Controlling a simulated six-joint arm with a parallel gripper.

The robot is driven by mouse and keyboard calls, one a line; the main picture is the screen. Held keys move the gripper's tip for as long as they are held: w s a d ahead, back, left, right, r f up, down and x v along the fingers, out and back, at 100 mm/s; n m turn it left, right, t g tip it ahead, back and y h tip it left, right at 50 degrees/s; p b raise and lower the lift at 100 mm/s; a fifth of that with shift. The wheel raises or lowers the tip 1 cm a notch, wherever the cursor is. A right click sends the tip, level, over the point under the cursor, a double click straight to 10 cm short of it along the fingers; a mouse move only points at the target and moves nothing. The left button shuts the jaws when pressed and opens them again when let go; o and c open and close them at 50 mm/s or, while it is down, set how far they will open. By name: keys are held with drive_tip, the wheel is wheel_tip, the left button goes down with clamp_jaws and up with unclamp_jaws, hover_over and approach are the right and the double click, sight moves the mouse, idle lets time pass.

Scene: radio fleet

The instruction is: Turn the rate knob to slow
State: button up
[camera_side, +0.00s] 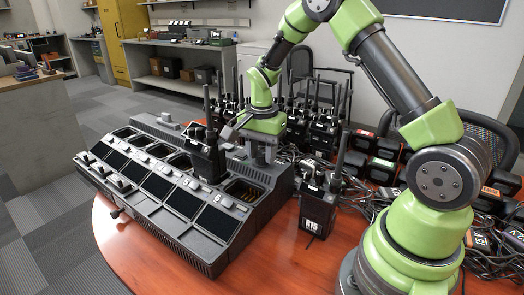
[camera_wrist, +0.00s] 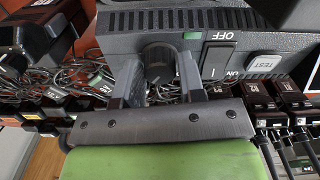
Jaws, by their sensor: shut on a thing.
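The charger (camera_side: 200,240) is a long dark grey unit with a row of bays and sloped screens on the red-brown table. A round black knob (camera_wrist: 157,64) is on its panel in the wrist view, and I take it for the rate knob. My gripper (camera_wrist: 160,78) has one finger on each side of it and is shut on it. No pointer or slow mark can be read. In the side view my gripper (camera_side: 262,150) reaches down at the charger's far side, and the knob is hidden there.
An OFF/ON rocker switch (camera_wrist: 218,58) and a white TEST button (camera_wrist: 263,64) sit right of the knob. A radio (camera_side: 207,160) stands in a bay. Radio B15 (camera_side: 317,212) stands on the table at right. Cables (camera_side: 365,200) and several radios crowd the far side.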

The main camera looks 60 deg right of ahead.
drive_tip(key=n, duration=0.4)
drive_tip(key=shift+n, duration=0.3)
drive_tip(key=n, duration=0.3)
drive_tip(key=shift+n, duration=0.3)
drive_tip(key=n, duration=0.4)
drive_tip(key=shift+n, duration=2.2)
drive_tip(key=o, duration=0.9)
